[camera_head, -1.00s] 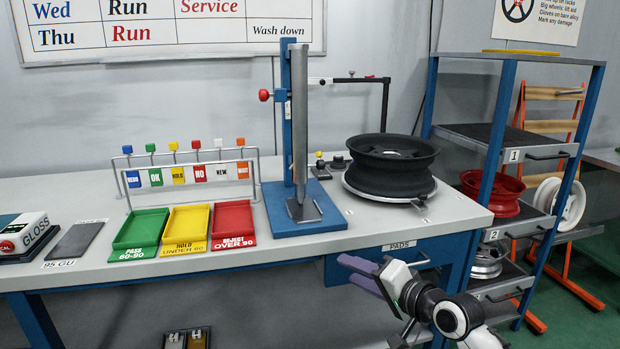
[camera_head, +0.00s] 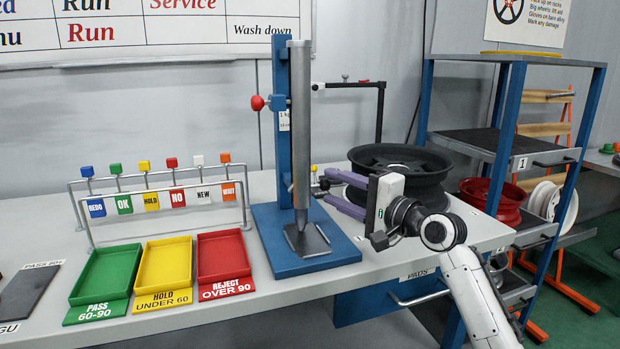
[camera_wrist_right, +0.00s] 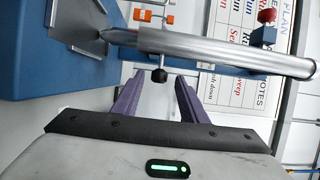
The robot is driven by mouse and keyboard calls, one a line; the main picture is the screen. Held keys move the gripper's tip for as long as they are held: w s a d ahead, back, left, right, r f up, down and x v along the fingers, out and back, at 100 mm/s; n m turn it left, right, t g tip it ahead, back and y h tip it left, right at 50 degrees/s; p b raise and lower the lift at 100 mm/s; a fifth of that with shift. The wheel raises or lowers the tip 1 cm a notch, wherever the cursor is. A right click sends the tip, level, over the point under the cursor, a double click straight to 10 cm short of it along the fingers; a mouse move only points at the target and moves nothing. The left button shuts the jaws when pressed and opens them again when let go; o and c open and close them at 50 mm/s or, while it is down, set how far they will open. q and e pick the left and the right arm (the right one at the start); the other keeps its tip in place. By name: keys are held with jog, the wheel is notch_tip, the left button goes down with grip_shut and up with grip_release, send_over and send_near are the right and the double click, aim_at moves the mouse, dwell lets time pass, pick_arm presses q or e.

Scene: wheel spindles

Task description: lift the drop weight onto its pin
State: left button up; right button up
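The drop tester has a blue post on a blue base (camera_head: 275,250) and an upright grey tube (camera_head: 301,130). A red knob (camera_head: 257,103), perhaps the pin, sticks out left near the top. A black knob on a short stem (camera_wrist_right: 158,75) juts from the tube's lower part in the right wrist view; it seems to belong to the drop weight, whose body I cannot see. My right gripper (camera_head: 322,184) is open beside the tube's lower part. In the wrist view its purple fingers (camera_wrist_right: 158,82) stand apart, with the knob between their tips. My left gripper is not in view.
A black wheel (camera_head: 400,165) sits just behind my right gripper. Green (camera_head: 107,275), yellow (camera_head: 165,270) and red (camera_head: 222,258) trays lie left of the tester, with a tag rack (camera_head: 160,210) behind. A blue shelf rack (camera_head: 510,140) stands at right.

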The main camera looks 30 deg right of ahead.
jog(key=w+a, duration=0.1)
jog(key=w, duration=0.6)
jog(key=shift+w, duration=0.15)
jog(key=shift+a+f, duration=0.1)
grip_shut()
